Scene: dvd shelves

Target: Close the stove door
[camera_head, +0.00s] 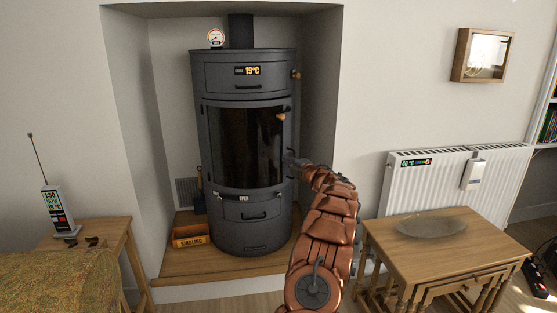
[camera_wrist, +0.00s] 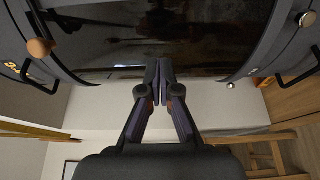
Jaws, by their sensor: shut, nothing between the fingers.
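The dark grey stove (camera_head: 242,215) stands in the wall recess. Its door, with a curved dark glass pane (camera_head: 240,150), faces the room and looks flush or nearly flush with the body; I cannot tell if a narrow gap is there. A wooden knob (camera_head: 281,117) is at the door's upper right edge. My gripper (camera_head: 291,160) is by the right side of the door, below that knob. In the wrist view my gripper (camera_wrist: 160,64) has its fingertips together and empty, in front of the dark glass (camera_wrist: 200,40). Whether the fingertips touch the door is unclear.
A kindling box (camera_head: 190,235) is on the hearth, left of the stove. A wooden side table (camera_head: 430,262) with a glass dish stands to the right, before a white radiator (camera_head: 425,180). Another wooden table (camera_head: 110,235) is at the left.

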